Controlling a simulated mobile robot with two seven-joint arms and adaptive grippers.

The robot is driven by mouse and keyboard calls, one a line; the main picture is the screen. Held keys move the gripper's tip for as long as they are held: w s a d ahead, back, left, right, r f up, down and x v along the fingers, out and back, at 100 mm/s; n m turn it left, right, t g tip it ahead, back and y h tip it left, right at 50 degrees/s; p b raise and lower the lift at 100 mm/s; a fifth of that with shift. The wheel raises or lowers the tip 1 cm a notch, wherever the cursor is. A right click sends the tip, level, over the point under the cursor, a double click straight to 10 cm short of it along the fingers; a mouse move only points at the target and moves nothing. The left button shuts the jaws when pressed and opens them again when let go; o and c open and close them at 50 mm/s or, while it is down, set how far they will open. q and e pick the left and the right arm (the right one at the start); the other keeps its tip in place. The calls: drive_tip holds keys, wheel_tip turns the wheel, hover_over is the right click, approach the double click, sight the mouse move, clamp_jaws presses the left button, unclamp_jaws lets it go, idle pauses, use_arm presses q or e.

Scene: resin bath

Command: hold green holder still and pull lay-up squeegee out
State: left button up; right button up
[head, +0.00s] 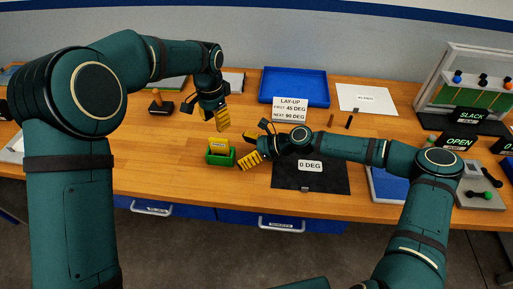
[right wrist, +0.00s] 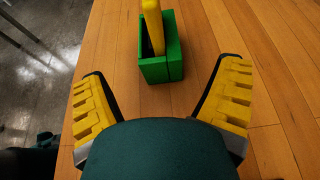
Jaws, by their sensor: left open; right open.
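The green holder (head: 221,160) stands on the wooden bench with the yellow lay-up squeegee (head: 218,147) upright in it. In the right wrist view the holder (right wrist: 158,68) is ahead, between the lines of the two fingers, and the squeegee (right wrist: 152,25) rises from its slot. My left gripper (head: 214,120) is open above and behind the holder, pointing down, apart from it. My right gripper (head: 254,146) is open and empty just right of the holder. Its two yellow fingers spread wide in the wrist view (right wrist: 162,75). The squeegee's lower part is hidden inside the holder.
A dark mat with a 0 DEG card (head: 311,166) lies right of the holder. A LAY-UP sign (head: 291,108) and a blue tray (head: 293,86) are behind. A wooden-handled stamp (head: 157,102) stands at left. The bench's front edge is close in front of the holder.

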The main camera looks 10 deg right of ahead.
sight(233, 152)
drive_tip(key=x, duration=0.6)
drive_tip(key=shift+a, duration=0.2)
drive_tip(key=shift+c, duration=0.3)
drive_tip(key=c, duration=1.2)
